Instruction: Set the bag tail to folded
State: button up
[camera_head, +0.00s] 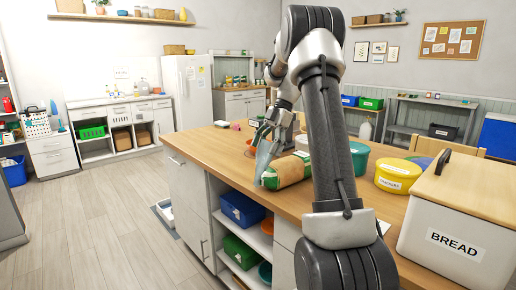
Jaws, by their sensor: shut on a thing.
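A bag (290,172) with brown and green areas lies on its side on the wooden worktop, close to the front edge. Its pale bluish bag tail (263,160) stands up at the bag's left end. My gripper (266,139) is above that end, pointing down, and is shut on the upper part of the tail. My arm crosses in front and hides the right end of the bag.
A white bin marked BREAD (455,236) with a wooden lid stands at the right front. The worktop (205,142) left of the gripper is mostly clear.

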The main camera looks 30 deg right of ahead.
jog(key=d, duration=0.1)
jog(key=d+f, duration=0.1)
jog(key=shift+w+d+f, duration=0.15)
jog(key=shift+d+f, duration=0.05)
jog(key=shift+d, duration=0.2)
jog(key=shift+w+d+f, duration=0.1)
jog(key=shift+d+f, duration=0.75)
jog(key=shift+d, duration=0.3)
jog(key=o, duration=1.5)
jog(key=shift+c, duration=0.2)
jog(key=v, duration=1.2)
